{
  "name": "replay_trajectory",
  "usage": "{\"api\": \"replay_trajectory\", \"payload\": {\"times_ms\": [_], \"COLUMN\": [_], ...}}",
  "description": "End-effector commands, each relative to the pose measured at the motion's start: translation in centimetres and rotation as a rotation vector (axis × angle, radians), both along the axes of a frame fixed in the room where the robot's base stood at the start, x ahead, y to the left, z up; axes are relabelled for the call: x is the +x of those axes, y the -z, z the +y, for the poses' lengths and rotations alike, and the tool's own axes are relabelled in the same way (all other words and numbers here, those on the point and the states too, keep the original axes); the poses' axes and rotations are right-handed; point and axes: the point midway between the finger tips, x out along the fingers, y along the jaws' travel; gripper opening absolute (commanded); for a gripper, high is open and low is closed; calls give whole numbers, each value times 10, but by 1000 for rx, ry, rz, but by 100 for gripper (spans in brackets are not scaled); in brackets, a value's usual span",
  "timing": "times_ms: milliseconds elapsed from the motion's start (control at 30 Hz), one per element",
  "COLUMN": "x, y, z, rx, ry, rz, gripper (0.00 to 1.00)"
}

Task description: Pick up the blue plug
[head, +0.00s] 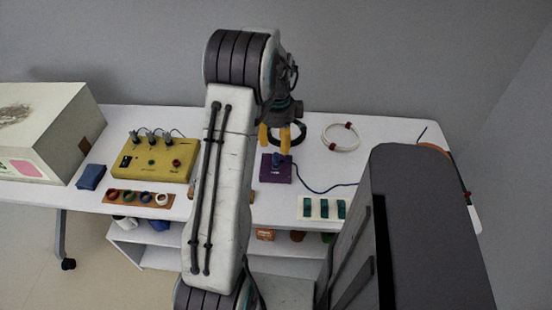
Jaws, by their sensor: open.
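A small dark blue-purple upright piece (276,160) stands on a purple block (283,177) at the table's middle. It may be the blue plug, but it is too small to be sure. A dark blue cable (318,191) runs right from the block. My gripper (274,143), with orange fingers, is open and hangs over or just behind this piece. I cannot tell how far apart they are, and I see nothing held.
A yellow box (152,165) with several dark plugs, a blue block (91,177) and a strip of coloured rings (139,198) are at left. A large carton (75,105) stands far left. A white coil (341,137) and a pale tray with green pieces (323,218) lie right.

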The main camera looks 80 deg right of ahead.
Motion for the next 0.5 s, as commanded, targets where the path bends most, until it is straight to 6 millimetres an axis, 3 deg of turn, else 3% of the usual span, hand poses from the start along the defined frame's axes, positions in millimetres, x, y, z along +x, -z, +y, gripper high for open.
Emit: {"api": "replay_trajectory", "payload": {"times_ms": [500], "x": [4], "y": [51], "z": [-1], "rx": [4], "ry": [-1], "rz": [0], "gripper": [47]}}
